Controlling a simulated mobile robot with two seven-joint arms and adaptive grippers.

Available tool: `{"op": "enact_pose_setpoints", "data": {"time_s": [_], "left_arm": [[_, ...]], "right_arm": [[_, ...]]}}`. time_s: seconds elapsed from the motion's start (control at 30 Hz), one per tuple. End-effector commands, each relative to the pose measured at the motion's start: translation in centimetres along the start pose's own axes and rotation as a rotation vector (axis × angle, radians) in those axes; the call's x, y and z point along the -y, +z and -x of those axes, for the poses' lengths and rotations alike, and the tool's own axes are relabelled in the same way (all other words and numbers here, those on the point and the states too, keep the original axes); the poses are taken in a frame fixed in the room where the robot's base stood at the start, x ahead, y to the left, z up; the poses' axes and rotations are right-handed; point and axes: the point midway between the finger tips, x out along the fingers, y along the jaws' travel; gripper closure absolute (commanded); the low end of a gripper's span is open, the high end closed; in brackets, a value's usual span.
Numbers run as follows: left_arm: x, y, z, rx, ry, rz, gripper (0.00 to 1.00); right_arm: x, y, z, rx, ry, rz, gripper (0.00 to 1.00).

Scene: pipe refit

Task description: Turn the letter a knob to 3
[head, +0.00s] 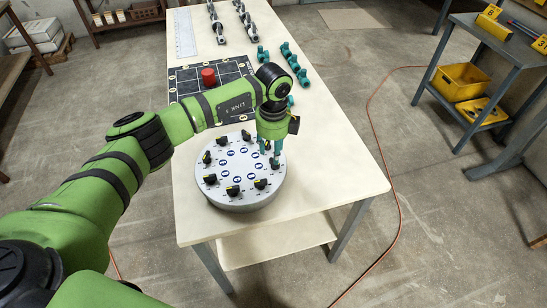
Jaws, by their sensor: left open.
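A round grey dial box (240,196) with a pale top stands near the front end of the table. Several black knobs with yellow marks ring its top, such as one at the front (233,190) and one at the left (211,179). Blue letter labels lie inside the ring, too small to read, so I cannot tell which knob is letter a. My left gripper (271,161) points down over the right side of the box, its teal fingers open around or just above a knob (275,164). The fingers partly hide that knob. My right gripper is not in view.
The white table (330,170) also holds a dark grid board (188,78) with a red cylinder (208,76), teal pipe pieces (290,58) and metal fittings (217,24). A side cart with a yellow bin (461,80) stands at right. The table's front right corner is clear.

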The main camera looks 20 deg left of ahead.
Motion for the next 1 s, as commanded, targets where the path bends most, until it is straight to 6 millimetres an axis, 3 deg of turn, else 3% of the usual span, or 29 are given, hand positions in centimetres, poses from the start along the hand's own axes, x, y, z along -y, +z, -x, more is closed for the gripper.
{"op": "enact_pose_setpoints", "data": {"time_s": [0.3, 0.63, 0.67, 0.77, 1.0], "left_arm": [[0.0, -0.2, -4.2, -0.005, 0.001, -0.003, 0.56], [0.1, -0.2, -4.8, -0.005, -0.003, -0.005, 0.56], [0.1, -0.2, -4.8, -0.005, -0.002, -0.005, 0.6], [0.1, -0.2, -4.8, -0.005, -0.002, -0.005, 1.0], [0.1, -0.2, -4.8, -0.005, -0.002, -0.006, 1.0]], "right_arm": [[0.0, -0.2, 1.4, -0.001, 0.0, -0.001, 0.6], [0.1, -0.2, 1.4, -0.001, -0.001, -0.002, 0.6], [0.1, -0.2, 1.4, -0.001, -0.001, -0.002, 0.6], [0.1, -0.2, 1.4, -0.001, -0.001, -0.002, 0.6], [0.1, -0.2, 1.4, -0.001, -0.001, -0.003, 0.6]]}}
